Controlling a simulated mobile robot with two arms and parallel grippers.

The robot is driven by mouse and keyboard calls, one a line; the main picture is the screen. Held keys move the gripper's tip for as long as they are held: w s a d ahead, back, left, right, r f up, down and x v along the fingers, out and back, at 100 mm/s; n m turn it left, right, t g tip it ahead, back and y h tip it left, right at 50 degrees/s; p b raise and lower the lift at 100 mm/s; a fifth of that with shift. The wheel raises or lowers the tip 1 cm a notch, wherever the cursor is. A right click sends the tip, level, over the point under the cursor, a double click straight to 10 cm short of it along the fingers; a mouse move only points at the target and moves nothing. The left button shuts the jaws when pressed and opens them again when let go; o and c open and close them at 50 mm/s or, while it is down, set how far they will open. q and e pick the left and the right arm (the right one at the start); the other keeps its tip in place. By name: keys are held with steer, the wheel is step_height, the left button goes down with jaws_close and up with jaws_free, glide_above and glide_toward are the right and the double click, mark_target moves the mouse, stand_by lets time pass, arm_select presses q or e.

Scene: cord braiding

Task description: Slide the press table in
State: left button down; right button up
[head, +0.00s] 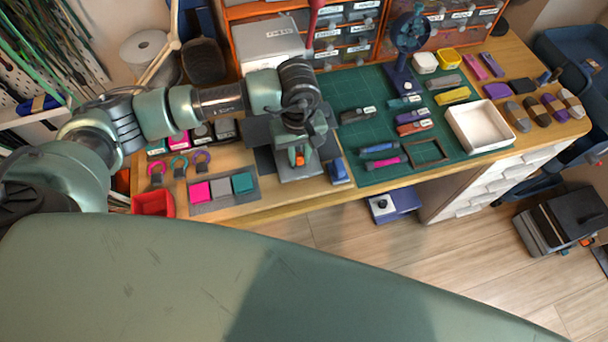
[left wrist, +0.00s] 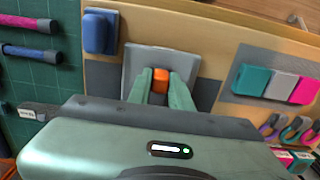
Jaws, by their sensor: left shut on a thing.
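The press table, a grey plate (head: 302,173), sits at the front edge of the wooden worktop and also shows in the left wrist view (left wrist: 134,62). An orange knob (head: 299,159) stands on it. My left gripper (left wrist: 160,76) is shut on this knob, one green finger on each side. In the head view the left gripper (head: 298,150) comes down over the plate from above. The dark press body (head: 258,131) behind the plate is mostly hidden by my wrist. My right gripper is in neither view.
A blue block (head: 338,171) lies close to the plate's right. Left of it is a tray (head: 222,203) with pink, grey and teal pads. A green cutting mat (head: 370,98) with tools and a white bin (head: 481,126) lie to the right. A red cup (head: 153,204) stands at the left front.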

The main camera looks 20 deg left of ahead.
arm_select(q)
steer(key=w+a+b, duration=0.2)
steer(key=w, duration=0.1)
steer(key=w+a+b, duration=0.1)
steer(key=shift+w+a+f+b, duration=0.15)
steer(key=shift+w+f+b, duration=0.15)
steer(key=shift+w, duration=0.1)
steer(key=shift+w+a+r, duration=0.2)
steer(key=shift+w+a, duration=0.1)
steer(key=shift+w, duration=0.15)
steer(key=shift+r, duration=0.15)
steer(key=c, duration=1.3)
jaws_free()
